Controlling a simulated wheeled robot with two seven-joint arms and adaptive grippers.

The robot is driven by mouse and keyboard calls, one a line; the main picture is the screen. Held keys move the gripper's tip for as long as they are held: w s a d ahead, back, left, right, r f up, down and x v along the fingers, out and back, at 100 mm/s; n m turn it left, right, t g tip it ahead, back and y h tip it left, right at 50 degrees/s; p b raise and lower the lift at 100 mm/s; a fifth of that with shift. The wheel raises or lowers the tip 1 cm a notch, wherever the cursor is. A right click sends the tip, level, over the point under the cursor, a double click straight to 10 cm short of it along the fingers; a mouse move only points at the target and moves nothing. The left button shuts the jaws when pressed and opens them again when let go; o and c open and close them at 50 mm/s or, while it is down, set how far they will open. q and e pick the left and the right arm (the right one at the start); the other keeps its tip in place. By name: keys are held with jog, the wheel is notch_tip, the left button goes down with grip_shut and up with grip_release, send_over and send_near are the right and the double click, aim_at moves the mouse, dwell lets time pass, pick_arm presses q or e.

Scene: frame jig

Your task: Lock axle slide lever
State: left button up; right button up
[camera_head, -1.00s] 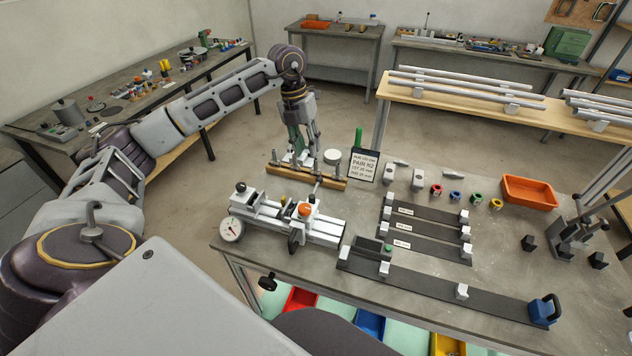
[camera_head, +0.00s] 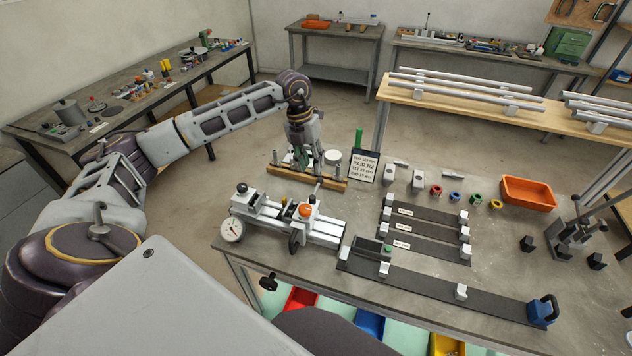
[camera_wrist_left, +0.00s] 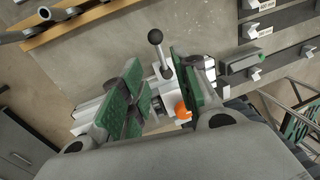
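The jig (camera_head: 268,215) stands at the near left of the table, with an orange knob (camera_head: 305,210) on its slide. A thin lever (camera_head: 317,190) rises beside that knob. In the left wrist view the lever's black ball (camera_wrist_left: 155,37) and rod show above the orange knob (camera_wrist_left: 182,109). Which part is the axle slide lever is not marked. My left gripper (camera_head: 308,162) is behind the jig, above the wooden rack, pointing down. Its green-padded fingers (camera_wrist_left: 158,85) are apart and empty. The lever shows in line with their gap, not visibly touched. My right gripper is out of view.
A wooden rack with upright pins (camera_head: 330,184) lies close behind the jig. A dial gauge (camera_head: 231,229) is at the jig's left end. A sign card (camera_head: 365,166) stands right of the gripper. Dark strips with white blocks (camera_head: 440,284) lie to the right.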

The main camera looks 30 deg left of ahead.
aim_at(317, 186)
pick_arm(q)
jog(key=shift+w+d+f+p, duration=0.1)
jog(key=shift+d+f+p, duration=0.15)
jog(key=shift+f, duration=1.1)
jog(key=shift+w+d+f+p, duration=0.1)
jog(key=shift+d+f, duration=0.2)
jog(key=shift+f, duration=1.1)
jog(key=shift+d+f+p, duration=0.2)
jog(key=shift+d+f, duration=0.05)
jog(key=shift+f, duration=1.1)
grip_shut()
